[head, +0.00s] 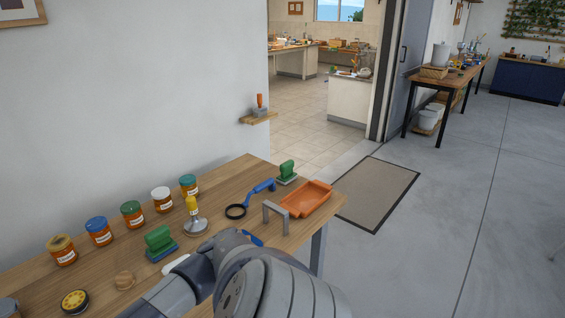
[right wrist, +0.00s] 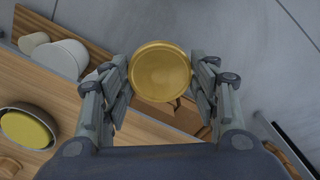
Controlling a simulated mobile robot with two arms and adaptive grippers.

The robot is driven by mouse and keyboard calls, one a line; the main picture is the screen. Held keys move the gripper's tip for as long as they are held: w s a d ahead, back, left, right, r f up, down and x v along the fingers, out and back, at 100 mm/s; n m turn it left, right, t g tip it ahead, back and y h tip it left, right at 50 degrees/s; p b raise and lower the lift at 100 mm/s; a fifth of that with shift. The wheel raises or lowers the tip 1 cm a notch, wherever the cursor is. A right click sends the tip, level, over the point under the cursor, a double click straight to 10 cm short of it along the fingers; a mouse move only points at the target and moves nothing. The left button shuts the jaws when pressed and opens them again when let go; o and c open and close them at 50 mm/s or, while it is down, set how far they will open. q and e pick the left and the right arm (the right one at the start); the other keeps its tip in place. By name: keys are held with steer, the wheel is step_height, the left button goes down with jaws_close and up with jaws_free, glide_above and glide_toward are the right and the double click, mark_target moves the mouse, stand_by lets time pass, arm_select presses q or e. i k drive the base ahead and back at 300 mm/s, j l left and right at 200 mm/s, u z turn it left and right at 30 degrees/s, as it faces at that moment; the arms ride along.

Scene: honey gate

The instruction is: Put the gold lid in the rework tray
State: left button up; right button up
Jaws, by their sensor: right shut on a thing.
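In the right wrist view my right gripper (right wrist: 160,90) is shut on a round gold lid (right wrist: 160,71), with one finger at each side. The lid faces the camera and is held above a wooden surface. In the head view an orange tray (head: 309,196) lies on the right end of the wooden table, and it looks empty. No label shows on it. One of my arms covers part of the near table in the head view. The held lid is not visible there. My left gripper is not identifiable in either view.
A grey bracket (head: 275,214) stands beside the tray.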

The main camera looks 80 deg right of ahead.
mark_target(311, 197)
steer(key=k+l+z, duration=0.1)
steer(key=l, duration=0.35)
steer(key=k+l, duration=0.25)
steer(key=l, duration=0.25)
steer(key=k+l+z, duration=0.15)
steer(key=l, duration=0.3)
steer(key=k+l+z, duration=0.1)
steer(key=l, duration=0.4)
steer(key=k+l+z, duration=0.1)
steer(key=l, duration=0.4)
steer(key=k+l, duration=0.2)
steer(key=l, duration=0.35)
steer(key=k+l+z, duration=0.15)
steer(key=l, duration=0.35)
steer(key=i+l, duration=0.15)
steer(key=l, duration=0.15)
steer(key=i, duration=0.35)
steer(key=l+z, duration=0.05)
